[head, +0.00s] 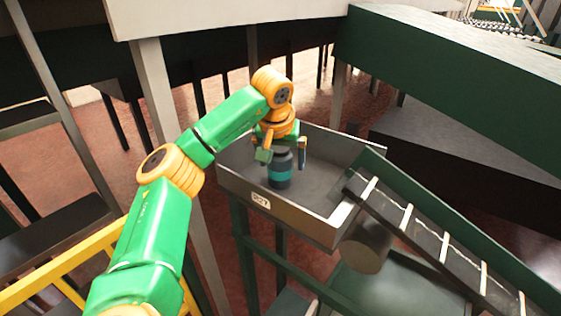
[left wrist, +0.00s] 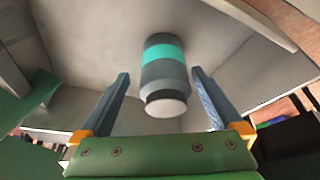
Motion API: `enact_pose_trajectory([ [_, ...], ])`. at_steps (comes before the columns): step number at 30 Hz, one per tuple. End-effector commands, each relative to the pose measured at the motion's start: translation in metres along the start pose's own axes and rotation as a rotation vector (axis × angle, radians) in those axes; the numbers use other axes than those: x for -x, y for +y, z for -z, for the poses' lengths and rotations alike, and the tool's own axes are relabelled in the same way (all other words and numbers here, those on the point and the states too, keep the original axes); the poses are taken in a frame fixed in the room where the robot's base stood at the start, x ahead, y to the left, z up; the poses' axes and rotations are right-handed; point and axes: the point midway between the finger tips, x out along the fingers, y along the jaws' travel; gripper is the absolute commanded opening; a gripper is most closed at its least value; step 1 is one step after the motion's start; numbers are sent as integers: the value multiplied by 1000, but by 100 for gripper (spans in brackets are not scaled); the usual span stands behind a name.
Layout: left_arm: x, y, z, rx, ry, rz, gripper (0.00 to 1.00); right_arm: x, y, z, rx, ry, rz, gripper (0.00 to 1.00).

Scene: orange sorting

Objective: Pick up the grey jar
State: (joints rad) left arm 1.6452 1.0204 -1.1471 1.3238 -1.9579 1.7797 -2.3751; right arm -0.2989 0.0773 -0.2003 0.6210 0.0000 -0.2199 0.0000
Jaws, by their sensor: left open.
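The grey jar (head: 281,167) is dark grey with a teal band and stands in a grey metal tray (head: 233,188). In the left wrist view the jar (left wrist: 164,72) shows with its pale lid end toward me, between and beyond the two fingers. My left gripper (head: 282,158) is at the jar, its fingers on either side of it. In the left wrist view the gripper (left wrist: 163,100) is open, with a gap between each finger and the jar. My right gripper is not in view.
A sloped conveyor (head: 440,245) with pale crossbars joins the tray's right side. A grey cylinder (head: 364,247) sits below that corner. A yellow railing (head: 60,270) is at the lower left. The tray floor around the jar looks clear.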

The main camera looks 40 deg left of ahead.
Motion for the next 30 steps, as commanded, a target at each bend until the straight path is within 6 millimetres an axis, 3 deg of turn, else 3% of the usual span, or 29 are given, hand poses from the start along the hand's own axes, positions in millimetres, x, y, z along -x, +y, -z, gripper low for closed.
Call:
enact_pose_trajectory([
  [4, -24, -7, 9, 3, -4, 4, 100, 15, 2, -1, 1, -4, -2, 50],
  [7, -42, -6, 8, 0, -2, 3, 100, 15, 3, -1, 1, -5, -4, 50],
  [14, -48, -6, 8, 0, 2, 0, 100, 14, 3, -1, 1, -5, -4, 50],
  [17, -48, -6, 8, 0, 2, 0, 78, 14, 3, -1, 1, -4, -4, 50],
  [25, -48, -6, 8, 0, 1, 0, 6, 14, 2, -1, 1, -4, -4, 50],
  [30, -48, -6, 8, 0, 2, 0, 5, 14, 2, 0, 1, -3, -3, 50],
])
